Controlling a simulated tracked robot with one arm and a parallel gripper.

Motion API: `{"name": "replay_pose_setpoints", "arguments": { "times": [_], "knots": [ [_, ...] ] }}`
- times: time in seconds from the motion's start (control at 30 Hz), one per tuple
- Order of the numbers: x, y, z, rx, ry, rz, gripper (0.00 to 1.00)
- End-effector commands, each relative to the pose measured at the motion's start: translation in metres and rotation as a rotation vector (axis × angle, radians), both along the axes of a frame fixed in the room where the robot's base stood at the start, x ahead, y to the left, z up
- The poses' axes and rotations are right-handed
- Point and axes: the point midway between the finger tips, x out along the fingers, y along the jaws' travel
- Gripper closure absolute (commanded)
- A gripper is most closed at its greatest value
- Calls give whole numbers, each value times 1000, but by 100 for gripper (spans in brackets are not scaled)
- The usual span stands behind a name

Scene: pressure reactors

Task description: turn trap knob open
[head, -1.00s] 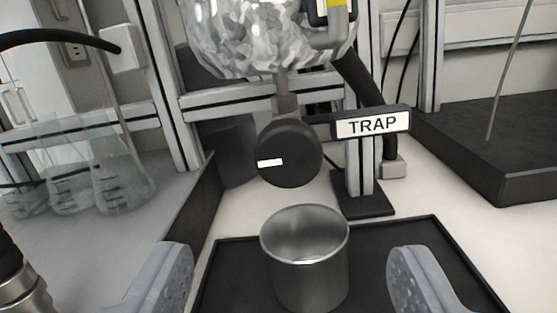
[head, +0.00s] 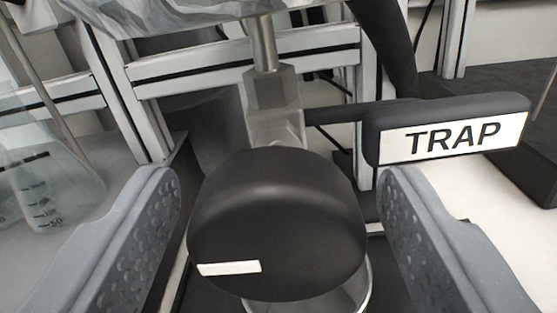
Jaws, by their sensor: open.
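The trap knob (head: 280,215) is a large round black knob. It sits under a metal fitting (head: 272,110) on a vertical pipe. A white mark (head: 229,268) lies level on its lower left face. My gripper (head: 278,195) is open, with one grey dimpled finger to the left of the knob and the other to its right. Both fingers look apart from the knob, with a gap on each side. The black sign with the white TRAP label (head: 453,138) is just right of the knob, behind the right finger.
A metal cup (head: 362,295) is mostly hidden behind and below the knob. Glass flasks (head: 50,185) stand at the left. Grey frame bars (head: 190,75) and a foil-wrapped vessel (head: 150,15) are behind and above. A black hose (head: 388,45) runs down at the upper right.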

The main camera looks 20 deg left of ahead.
Motion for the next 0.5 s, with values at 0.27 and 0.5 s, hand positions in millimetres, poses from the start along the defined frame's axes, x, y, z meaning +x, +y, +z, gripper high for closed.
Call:
{"name": "replay_pose_setpoints", "arguments": {
  "times": [0.27, 0.5],
  "knots": [
    [6, 1, 1, 0, -1, 0, 39],
    [6, 1, 0, 0, 0, -1, 53]
  ]
}}
